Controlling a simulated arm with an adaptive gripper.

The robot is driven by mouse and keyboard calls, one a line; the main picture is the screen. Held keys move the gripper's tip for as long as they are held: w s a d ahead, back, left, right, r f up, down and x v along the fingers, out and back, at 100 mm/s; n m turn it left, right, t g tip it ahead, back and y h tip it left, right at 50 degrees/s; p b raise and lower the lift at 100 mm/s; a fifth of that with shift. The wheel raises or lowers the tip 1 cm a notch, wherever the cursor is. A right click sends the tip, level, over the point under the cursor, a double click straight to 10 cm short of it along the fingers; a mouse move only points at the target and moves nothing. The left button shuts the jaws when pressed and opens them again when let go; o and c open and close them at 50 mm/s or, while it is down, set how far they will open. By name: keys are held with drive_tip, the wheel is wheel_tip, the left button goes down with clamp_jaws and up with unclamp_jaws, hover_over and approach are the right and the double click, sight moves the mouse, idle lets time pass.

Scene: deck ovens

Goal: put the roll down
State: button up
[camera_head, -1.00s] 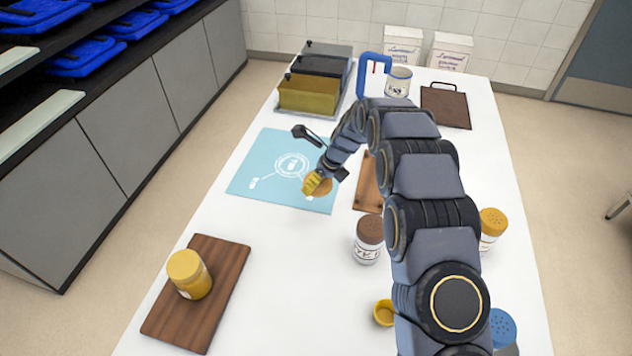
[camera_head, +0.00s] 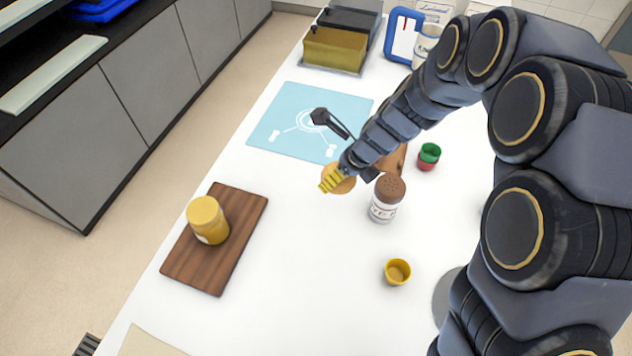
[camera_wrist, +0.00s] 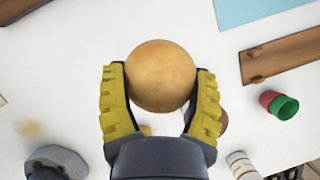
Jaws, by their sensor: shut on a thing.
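The roll (camera_wrist: 161,75) is a round, golden-tan bun. In the wrist view it sits between the two yellow ridged fingers of my gripper (camera_wrist: 160,100), which are shut on it. In the head view my gripper (camera_head: 335,181) holds the roll (camera_head: 342,185) over the white table, just off the near edge of the light blue mat (camera_head: 284,137). The fingers partly cover the roll there. I cannot tell how far it is above the table.
A wooden board (camera_head: 240,245) with a yellow-lidded jar (camera_head: 207,219) lies at left. A brown-topped shaker (camera_head: 387,198) stands close right of my gripper, with a yellow cup (camera_head: 397,272) nearer and green and red cups (camera_head: 429,156) beyond. White table is clear between board and shaker.

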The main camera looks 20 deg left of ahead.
drive_tip(key=shift+n, duration=0.3)
drive_tip(key=s, duration=0.7)
drive_tip(key=shift+s+a, duration=0.1)
drive_tip(key=shift+s, duration=0.1)
hover_over(307, 190)
drive_tip(key=d, duration=0.1)
drive_tip(key=f, duration=0.9)
drive_tip(key=shift+s+d+f, duration=0.1)
drive_tip(key=shift+s+f, duration=0.05)
drive_tip(key=shift+s, duration=0.25)
drive_tip(key=shift+w+f, duration=0.2)
drive_tip(key=shift+f, duration=1.65)
drive_tip(key=o, duration=1)
drive_tip(key=shift+f, duration=0.1)
